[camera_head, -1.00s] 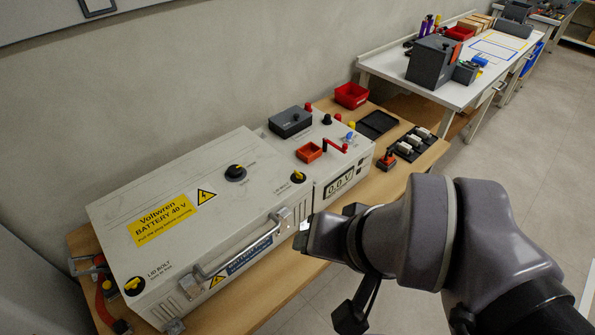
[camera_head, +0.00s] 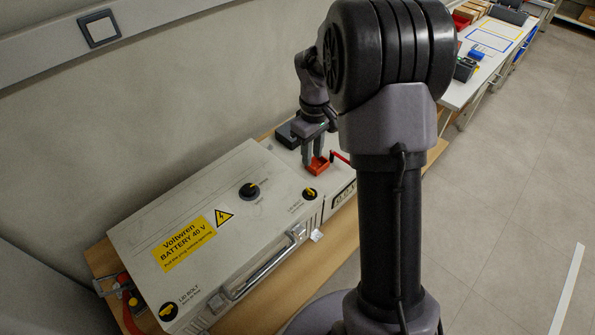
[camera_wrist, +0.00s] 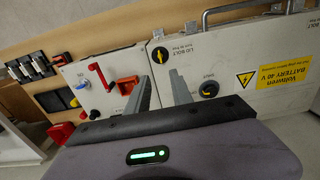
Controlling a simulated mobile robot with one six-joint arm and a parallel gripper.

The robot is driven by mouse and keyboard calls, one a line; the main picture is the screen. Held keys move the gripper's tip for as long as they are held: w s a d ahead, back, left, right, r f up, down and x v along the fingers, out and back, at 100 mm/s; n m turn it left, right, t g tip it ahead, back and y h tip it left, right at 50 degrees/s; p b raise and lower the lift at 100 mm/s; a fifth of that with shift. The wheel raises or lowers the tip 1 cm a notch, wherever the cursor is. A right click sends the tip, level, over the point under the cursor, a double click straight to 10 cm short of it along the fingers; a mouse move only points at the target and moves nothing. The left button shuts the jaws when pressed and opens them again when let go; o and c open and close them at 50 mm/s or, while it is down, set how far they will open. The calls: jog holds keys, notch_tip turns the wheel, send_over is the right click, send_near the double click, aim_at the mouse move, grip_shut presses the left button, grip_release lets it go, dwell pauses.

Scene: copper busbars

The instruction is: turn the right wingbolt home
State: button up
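The right wingbolt (camera_head: 310,194) is a black round bolt with a yellow wing, at the right front corner of the white battery box lid. My gripper (camera_head: 315,166) points down over the right part of the box, behind the wingbolt in the head view. In the wrist view its two grey fingers (camera_wrist: 161,86) are apart with nothing between them. The wingbolt lies beyond the fingertips, not touched. The left wingbolt (camera_head: 168,311) sits at the lid's left front corner.
A black and yellow knob (camera_head: 249,191) stands on the lid, close to one finger in the wrist view. An orange holder (camera_wrist: 127,85) and a red lever (camera_wrist: 101,77) stand near the other. A metal handle (camera_head: 264,264) runs along the box front.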

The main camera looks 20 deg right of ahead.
aim_at(310, 190)
notch_tip(310, 190, down, 15)
jog(key=b, duration=0.5)
jog(key=shift+r, duration=0.1)
grip_shut()
